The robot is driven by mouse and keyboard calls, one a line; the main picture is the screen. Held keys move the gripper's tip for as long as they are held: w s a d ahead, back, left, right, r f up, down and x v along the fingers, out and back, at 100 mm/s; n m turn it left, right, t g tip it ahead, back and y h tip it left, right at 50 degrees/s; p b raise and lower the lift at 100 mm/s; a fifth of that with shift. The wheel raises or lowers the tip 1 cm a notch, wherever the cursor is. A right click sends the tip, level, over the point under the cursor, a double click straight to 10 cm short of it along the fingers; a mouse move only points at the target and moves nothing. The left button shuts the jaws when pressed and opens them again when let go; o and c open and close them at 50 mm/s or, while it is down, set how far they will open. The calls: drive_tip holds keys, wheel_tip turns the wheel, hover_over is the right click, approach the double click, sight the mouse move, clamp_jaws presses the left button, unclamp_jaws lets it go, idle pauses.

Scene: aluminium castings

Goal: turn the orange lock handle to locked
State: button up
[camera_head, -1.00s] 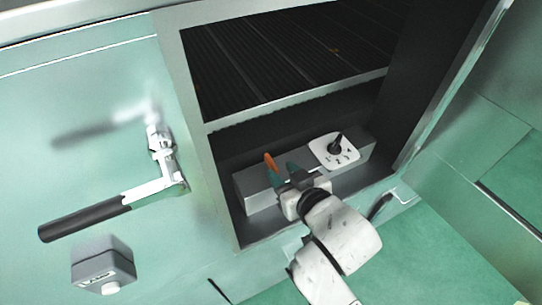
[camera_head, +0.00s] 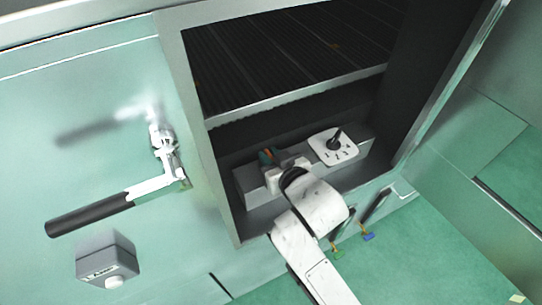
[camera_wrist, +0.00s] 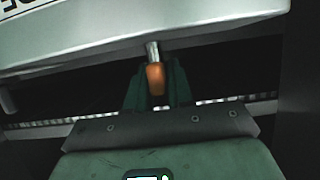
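The orange lock handle (camera_head: 268,153) is at the grey box on the lower shelf of the open cabinet, mostly covered by my gripper in the head view. In the wrist view, its orange grip (camera_wrist: 155,79) hangs from a metal stem below a pale panel edge. My gripper (camera_wrist: 157,88) has its dark green fingers close on both sides of the orange grip, with little or no gap visible. The gripper also shows in the head view (camera_head: 271,160), reaching in from the front. The fingertips are partly dark, and no lock marking is readable.
A white plate with a black knob (camera_head: 334,146) sits on the box, right of my gripper. A long black-gripped lever (camera_head: 92,214) and a grey button box (camera_head: 106,259) are on the green panel at left. The cabinet frame (camera_head: 208,150) borders the space at left.

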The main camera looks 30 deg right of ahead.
clamp_jaws()
drive_tip(key=shift+f+m+h+b, duration=0.1)
drive_tip(key=shift+m+h+b, duration=0.2)
drive_tip(key=shift+h+b, duration=0.15)
drive_tip(key=shift+b, duration=0.4)
drive_tip(key=m+h+b, duration=0.2)
drive_tip(key=shift+f+h, duration=0.1)
drive_tip(key=shift+h, duration=0.25)
drive_tip(key=shift+r+m+g+h+b, duration=0.2)
drive_tip(key=shift+m+g+h+b, duration=0.7)
drive_tip(key=shift+m+h+b, duration=0.6)
drive_tip(key=shift+o, duration=1.8)
unclamp_jaws()
